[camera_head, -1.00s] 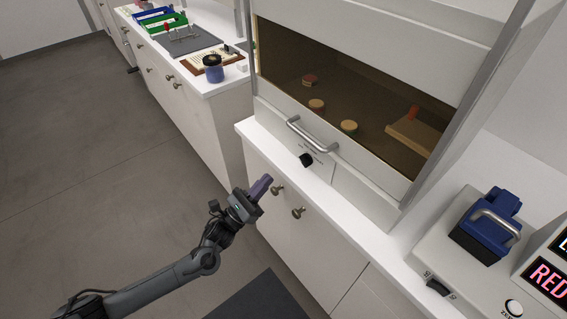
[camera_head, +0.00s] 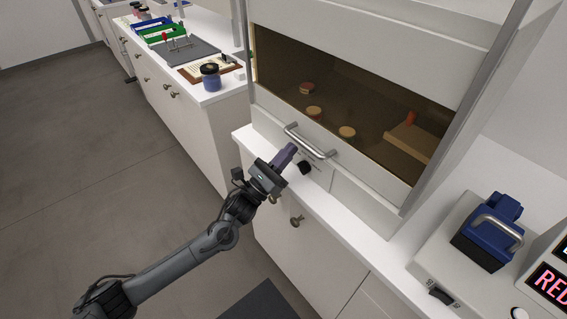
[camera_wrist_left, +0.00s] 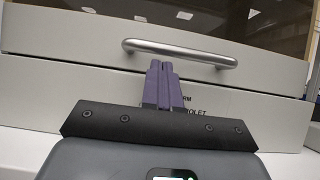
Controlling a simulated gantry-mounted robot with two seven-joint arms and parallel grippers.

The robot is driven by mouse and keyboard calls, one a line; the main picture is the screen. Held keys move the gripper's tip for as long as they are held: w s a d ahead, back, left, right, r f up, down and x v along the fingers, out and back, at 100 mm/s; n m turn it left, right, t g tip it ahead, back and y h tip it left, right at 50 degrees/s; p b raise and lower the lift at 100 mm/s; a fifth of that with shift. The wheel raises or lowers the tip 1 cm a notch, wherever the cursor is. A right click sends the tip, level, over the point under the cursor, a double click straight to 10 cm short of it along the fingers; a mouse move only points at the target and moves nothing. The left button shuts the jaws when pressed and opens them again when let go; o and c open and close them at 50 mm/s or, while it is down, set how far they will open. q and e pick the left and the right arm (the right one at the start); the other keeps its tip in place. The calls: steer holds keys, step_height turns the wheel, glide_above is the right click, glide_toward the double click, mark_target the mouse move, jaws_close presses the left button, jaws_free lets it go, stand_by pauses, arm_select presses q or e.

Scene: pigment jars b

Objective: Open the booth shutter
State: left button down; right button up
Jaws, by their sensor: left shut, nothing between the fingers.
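The booth shutter (camera_head: 375,125) is a brownish see-through pane in a white frame, and it looks lowered. A silver bar handle (camera_head: 312,143) is fixed to the pale rail at its lower edge. The handle also crosses the upper middle of the left wrist view (camera_wrist_left: 180,52). My left gripper (camera_head: 288,150) is shut and empty, its purple fingers just in front of and below the handle. In the left wrist view the fingertips (camera_wrist_left: 161,66) overlap the handle's lower side; I cannot tell whether they touch. My right gripper is not in view.
A black knob (camera_head: 305,168) sits below the handle. Several jars, among them one lidded jar (camera_head: 313,112), show behind the pane. A blue device (camera_head: 487,235) stands on the right counter. A blue jar (camera_head: 211,77) stands on the left counter.

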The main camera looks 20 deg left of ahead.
arm_select(q)
steer(key=shift+r, duration=0.3)
step_height(320, 180, up, 26)
steer(key=p, duration=1.6)
steer(key=shift+r, duration=0.15)
